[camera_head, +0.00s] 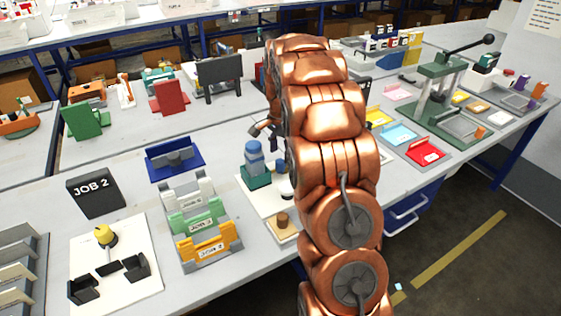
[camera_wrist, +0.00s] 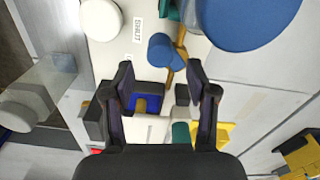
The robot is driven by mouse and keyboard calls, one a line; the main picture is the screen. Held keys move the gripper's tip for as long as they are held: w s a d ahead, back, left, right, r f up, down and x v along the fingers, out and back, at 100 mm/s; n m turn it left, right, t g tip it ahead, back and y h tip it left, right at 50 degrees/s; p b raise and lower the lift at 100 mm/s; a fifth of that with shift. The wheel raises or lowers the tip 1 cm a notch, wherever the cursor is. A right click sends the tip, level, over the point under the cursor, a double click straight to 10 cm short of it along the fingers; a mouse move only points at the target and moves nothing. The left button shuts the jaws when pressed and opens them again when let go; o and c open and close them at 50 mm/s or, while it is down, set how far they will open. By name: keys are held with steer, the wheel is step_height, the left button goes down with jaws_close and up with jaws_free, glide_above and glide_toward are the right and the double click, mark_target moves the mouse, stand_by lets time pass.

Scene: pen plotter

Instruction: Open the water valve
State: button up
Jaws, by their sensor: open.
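My gripper (camera_wrist: 160,72) is open, with its two dark fingers apart and nothing held between them. In the head view my gripper (camera_head: 265,128) is partly hidden by my arm, above the bench near a blue bottle-like part (camera_head: 254,158) on a teal base. In the wrist view a small blue knob-like part (camera_wrist: 163,52) lies just beyond the fingertips, close to a yellowish bar. I cannot tell for sure whether it is the water valve. A large blue round top (camera_wrist: 247,20) is at the upper right. A blue and yellow part (camera_wrist: 148,102) shows between the fingers.
A white round part (camera_wrist: 101,19) stands at the upper left of the wrist view. A blue holder (camera_head: 175,160), a JOB 2 sign (camera_head: 95,192) and stacked card holders (camera_head: 200,222) stand left of my arm. A green press (camera_head: 437,95) stands right.

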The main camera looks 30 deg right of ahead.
mark_target(281, 160)
step_height(281, 160, down, 5)
steer(key=shift+p, duration=0.45)
steer(key=shift+c, duration=0.2)
jaws_close()
